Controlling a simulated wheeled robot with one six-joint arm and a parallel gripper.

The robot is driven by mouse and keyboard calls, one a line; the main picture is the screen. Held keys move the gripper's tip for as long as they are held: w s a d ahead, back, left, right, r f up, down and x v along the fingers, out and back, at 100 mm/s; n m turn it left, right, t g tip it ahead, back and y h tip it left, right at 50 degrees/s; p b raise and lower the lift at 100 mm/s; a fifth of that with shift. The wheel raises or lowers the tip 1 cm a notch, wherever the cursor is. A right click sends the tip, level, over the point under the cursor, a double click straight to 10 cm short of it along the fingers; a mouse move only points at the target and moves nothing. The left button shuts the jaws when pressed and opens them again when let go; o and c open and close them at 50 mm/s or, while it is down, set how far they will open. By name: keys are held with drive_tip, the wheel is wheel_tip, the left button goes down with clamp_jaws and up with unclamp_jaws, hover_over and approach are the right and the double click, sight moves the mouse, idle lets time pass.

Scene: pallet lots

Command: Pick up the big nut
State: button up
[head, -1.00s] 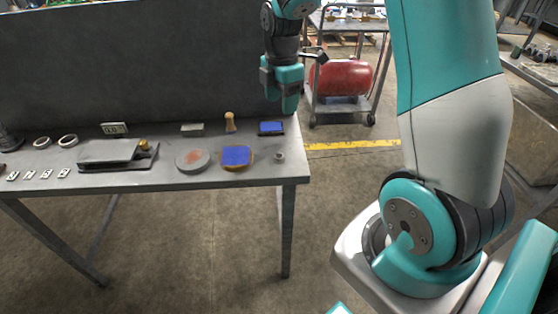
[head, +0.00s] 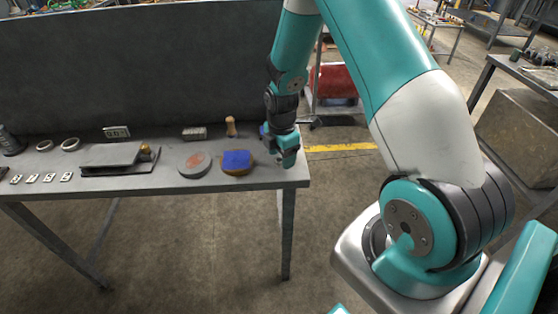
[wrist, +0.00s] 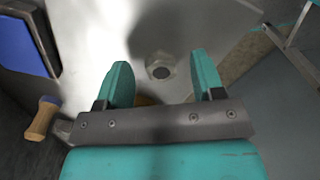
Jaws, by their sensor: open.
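The big nut (wrist: 160,66) is a grey hex nut with a dark hole, lying flat on the table near its corner. In the wrist view it sits just beyond and between the fingertips of my gripper (wrist: 160,72). The fingers are open and apart, with nothing between them that they touch. In the head view my gripper (head: 286,158) is low over the right end of the table and hides the nut.
A blue pad (wrist: 27,45) lies left of my gripper. The table's right edge is close.

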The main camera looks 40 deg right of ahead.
drive_tip(key=shift+f, duration=0.45)
drive_tip(key=shift+c, duration=0.4)
drive_tip(key=c, duration=0.9)
drive_tip(key=shift+r, duration=0.1)
drive_tip(key=shift+c, duration=0.2)
